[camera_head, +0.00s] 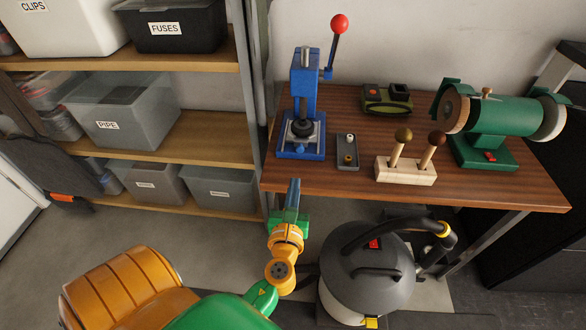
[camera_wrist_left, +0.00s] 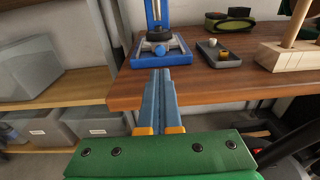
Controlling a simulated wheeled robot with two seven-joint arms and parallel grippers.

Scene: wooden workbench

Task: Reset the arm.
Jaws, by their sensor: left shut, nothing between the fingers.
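My left arm comes in from the lower left in the head view, in orange and green. Its gripper (camera_head: 293,187) is shut and empty, just in front of the workbench's (camera_head: 350,188) front edge. In the left wrist view the two blue-grey fingers of the gripper (camera_wrist_left: 163,75) lie together and point toward the blue press (camera_wrist_left: 158,50). The press (camera_head: 305,105) stands upright on the bench, beyond the fingertips and apart from them. My right gripper is not in view.
On the bench are a grey tray (camera_head: 347,153), a wooden block with two knobbed tools (camera_head: 405,169), a green device (camera_head: 387,99) and a green grinder (camera_head: 500,117). A grey vacuum (camera_head: 367,280) stands on the floor below. Shelves with bins (camera_head: 122,112) are at left.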

